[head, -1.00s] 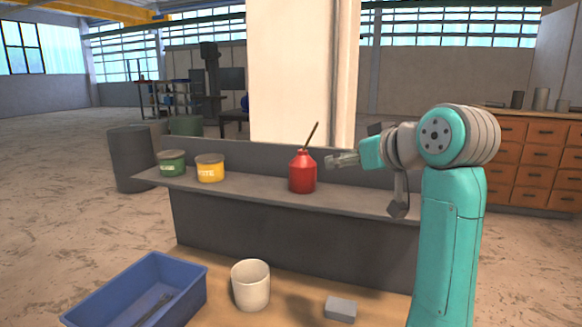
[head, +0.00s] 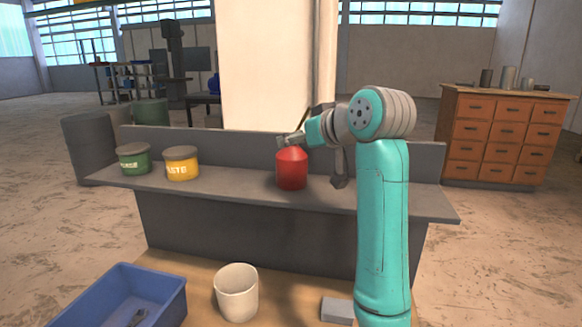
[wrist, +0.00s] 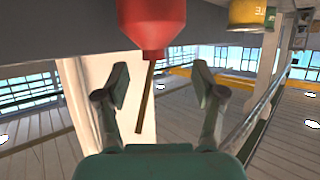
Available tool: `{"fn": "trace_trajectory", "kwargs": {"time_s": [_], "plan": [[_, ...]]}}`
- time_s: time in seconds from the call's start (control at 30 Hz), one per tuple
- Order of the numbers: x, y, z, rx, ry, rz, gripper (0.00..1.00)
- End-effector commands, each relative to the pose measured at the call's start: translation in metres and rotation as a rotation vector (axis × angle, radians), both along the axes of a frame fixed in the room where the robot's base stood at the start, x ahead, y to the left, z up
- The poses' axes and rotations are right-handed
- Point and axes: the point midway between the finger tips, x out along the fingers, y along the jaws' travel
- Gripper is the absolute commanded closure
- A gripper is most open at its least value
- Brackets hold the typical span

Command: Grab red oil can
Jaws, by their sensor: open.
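The red oil can (head: 291,170) stands upright on the grey shelf (head: 230,185). Its thin brown spout sticks up and is partly hidden behind my arm in the head view. My gripper (head: 291,140) is at the height of the can's top and overlaps it in the head view. In the wrist view, which looks upside down, the red can (wrist: 150,22) is at the top middle. Its spout points down between the two spread fingers of my gripper (wrist: 161,85). The fingers are open, with a visible gap on both sides of the spout, and hold nothing.
A green tin (head: 134,159) and a yellow tin (head: 181,164) stand to the left on the shelf. Below are a blue bin (head: 160,302), a white cup (head: 237,293) and a grey block (head: 338,311). A low back wall (head: 215,143) runs behind the can.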

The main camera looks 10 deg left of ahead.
Motion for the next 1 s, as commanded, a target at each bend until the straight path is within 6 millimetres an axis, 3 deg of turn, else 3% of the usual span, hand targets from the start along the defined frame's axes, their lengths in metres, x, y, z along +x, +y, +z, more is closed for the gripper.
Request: {"fn": "trace_trajectory", "kwargs": {"time_s": [0.4,0.73,0.77,1.0], "plan": [[0.037,0.023,-0.02,-0.001,0.002,0.001,0.31],[0.041,0.026,-0.022,0.0,0.0,0.0,0.31],[0.041,0.026,-0.022,0.0,0.0,0.0,0.36],[0.041,0.026,-0.022,-0.001,0.001,0.0,0.96]]}}
